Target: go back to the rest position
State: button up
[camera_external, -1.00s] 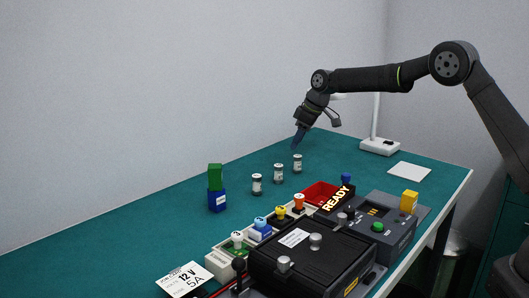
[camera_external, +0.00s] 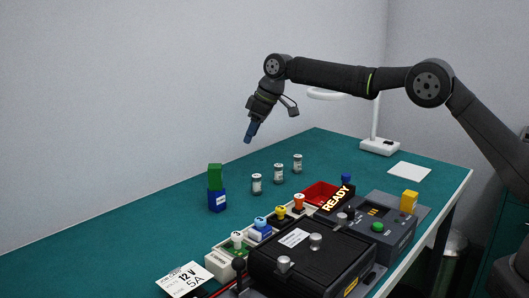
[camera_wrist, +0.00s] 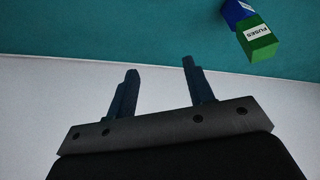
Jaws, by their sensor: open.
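My gripper (camera_external: 249,136) hangs above the back of the green bench, tilted down, with nothing between its fingers. In the wrist view my gripper (camera_wrist: 158,75) shows two dark blue fingers spread apart. The wrist view shows the green block (camera_wrist: 257,40), with a label reading FUSES, and part of the blue block (camera_wrist: 236,10) at the upper right, clear of the fingers.
Three small labelled cylinders (camera_external: 278,174) stand on the bench (camera_external: 110,245) below my gripper. A black device (camera_external: 305,262), a grey control box (camera_external: 385,225), a red tray (camera_external: 318,193) and a READY sign (camera_external: 336,199) fill the front right. A lamp (camera_external: 378,145) stands behind. The left bench is clear.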

jog(key=s+a+f+n, duration=0.1)
jog(key=s+a+n, duration=0.1)
jog(key=s+a, duration=1.3)
jog(key=shift+n+g, duration=0.3)
jog(key=shift+g, duration=0.2)
jog(key=s+f, duration=0.2)
jog(key=f, duration=0.2)
jog(key=s+f, duration=0.2)
jog(key=f, duration=0.2)
jog(key=s+a+f, duration=0.1)
jog(key=s+f, duration=0.1)
jog(key=f, duration=0.2)
jog(key=shift+s+f, duration=0.2)
jog(key=shift+f, duration=0.15)
notch_tip(320, 180, up, 10)
jog(key=w, duration=0.1)
jog(key=shift+m+t, duration=0.3)
jog(key=shift+m, duration=0.3)
jog(key=w+d+r, duration=0.1)
jog(key=w, duration=0.1)
jog(key=w+d+r, duration=0.2)
jog(key=w, duration=0.1)
jog(key=w+d+r, duration=0.1)
jog(key=w+d, duration=0.1)
jog(key=shift+w+d+r, duration=0.15)
jog(key=shift+w+r, duration=0.2)
jog(key=shift+w+d, duration=0.25)
jog(key=shift+w, duration=0.2)
